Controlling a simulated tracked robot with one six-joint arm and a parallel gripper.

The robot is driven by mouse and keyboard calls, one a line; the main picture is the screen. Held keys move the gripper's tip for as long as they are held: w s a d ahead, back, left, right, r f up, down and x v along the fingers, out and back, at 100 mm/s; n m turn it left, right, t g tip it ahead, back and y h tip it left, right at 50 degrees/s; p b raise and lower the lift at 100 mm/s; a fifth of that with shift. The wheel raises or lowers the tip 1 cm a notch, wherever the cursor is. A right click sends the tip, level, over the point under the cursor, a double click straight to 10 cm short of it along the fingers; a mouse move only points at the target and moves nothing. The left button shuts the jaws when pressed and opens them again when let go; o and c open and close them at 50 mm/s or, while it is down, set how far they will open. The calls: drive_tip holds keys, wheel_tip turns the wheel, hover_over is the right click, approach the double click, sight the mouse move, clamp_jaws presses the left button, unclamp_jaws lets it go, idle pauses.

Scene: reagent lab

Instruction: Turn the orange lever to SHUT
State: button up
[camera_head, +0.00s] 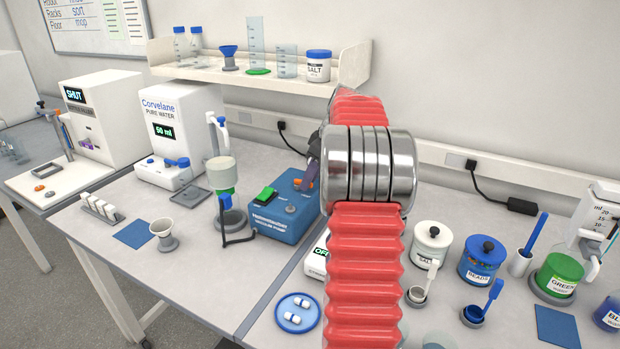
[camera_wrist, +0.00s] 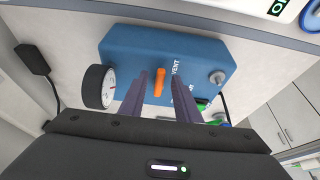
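The orange lever (camera_wrist: 160,82) stands on the top of the blue pump box (camera_wrist: 125,45), beside printing that reads VENT. More printing near it is partly hidden by a finger. My gripper (camera_wrist: 160,77) is open, with one dark finger on each side of the lever. I cannot tell whether either finger touches it. In the head view the blue pump (camera_head: 277,228) stands on the bench, and my arm hides its right part. My gripper's dark fingers (camera_head: 313,165) show only partly there, at the pump's right end.
A round gauge (camera_wrist: 98,87) and a grey knob (camera_wrist: 217,77) sit beside the lever. A green switch (camera_head: 265,195) is on the pump's left. A flask with a filter funnel (camera_head: 222,175) stands close left. A shelf (camera_head: 250,82) with glassware is behind. A blue dish (camera_head: 297,325) lies in front.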

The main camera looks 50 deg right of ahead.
drive_tip(key=shift+c, duration=0.2)
clamp_jaws()
drive_tip(key=shift+a, duration=0.15)
